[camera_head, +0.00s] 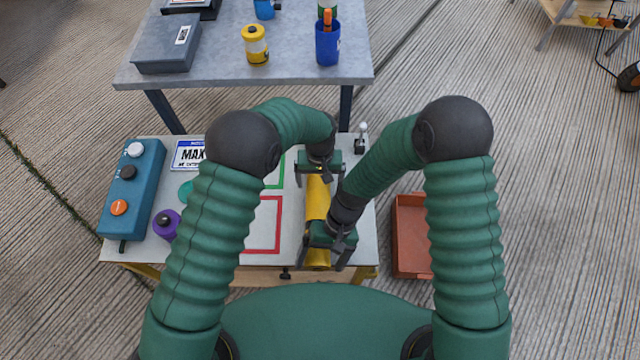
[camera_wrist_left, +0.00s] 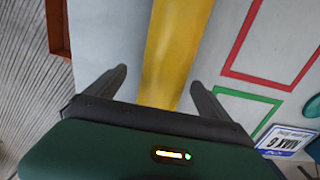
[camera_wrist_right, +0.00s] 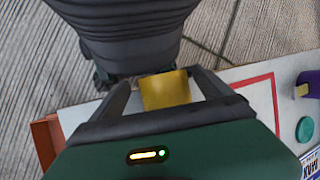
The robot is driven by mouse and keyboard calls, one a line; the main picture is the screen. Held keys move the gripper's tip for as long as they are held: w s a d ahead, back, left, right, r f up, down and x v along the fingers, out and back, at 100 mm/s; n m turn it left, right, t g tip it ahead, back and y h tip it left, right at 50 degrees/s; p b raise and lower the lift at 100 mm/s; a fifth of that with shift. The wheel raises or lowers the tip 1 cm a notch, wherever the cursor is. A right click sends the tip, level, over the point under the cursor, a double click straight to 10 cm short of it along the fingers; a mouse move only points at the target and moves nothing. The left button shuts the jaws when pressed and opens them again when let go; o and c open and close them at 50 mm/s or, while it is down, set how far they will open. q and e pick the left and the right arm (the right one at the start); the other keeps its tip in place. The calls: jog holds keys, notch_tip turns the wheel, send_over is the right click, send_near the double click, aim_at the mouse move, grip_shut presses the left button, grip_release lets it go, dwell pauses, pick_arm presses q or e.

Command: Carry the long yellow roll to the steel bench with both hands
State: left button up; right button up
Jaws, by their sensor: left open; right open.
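The long yellow roll (camera_head: 317,200) lies lengthwise along the right side of the near white-topped table. My left gripper (camera_head: 312,181) is open above its far part; in the left wrist view the roll (camera_wrist_left: 168,60) runs between the spread fingers (camera_wrist_left: 160,78). My right gripper (camera_head: 322,265) is open at its near part; in the right wrist view the roll (camera_wrist_right: 166,91) shows between the fingers (camera_wrist_right: 160,79). I cannot tell whether any finger touches it. My grippers and right forearm hide parts of the roll. The grey steel bench (camera_head: 220,72) stands beyond the near table.
On the bench are a grey case (camera_head: 165,48), a yellow bottle (camera_head: 256,46) and a blue cup (camera_head: 328,45).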

pick_arm(q)
jog(key=shift+a+f, duration=0.45)
jog(key=shift+f, duration=0.2)
pick_arm(e)
jog(key=shift+s+a+f, duration=0.2)
jog(key=shift+a+f, duration=0.35)
jog(key=shift+a, duration=0.05)
pick_arm(q)
jog(key=shift+d, duration=0.15)
pick_arm(e)
jog(key=shift+d, duration=0.1)
pick_arm(q)
jog(key=shift+d, duration=0.15)
jog(key=c, duration=0.5)
pick_arm(e)
jog(key=shift+d, duration=0.2)
jog(key=c, duration=0.5)
pick_arm(q)
jog(key=c, duration=0.9)
pick_arm(e)
jog(key=shift+a, duration=0.15)
jog(key=c, duration=0.9)
pick_arm(q)
grip_shut()
pick_arm(e)
grip_shut()
pick_arm(q)
jog(key=shift+r, duration=0.15)
pick_arm(e)
jog(key=shift+r, duration=0.1)
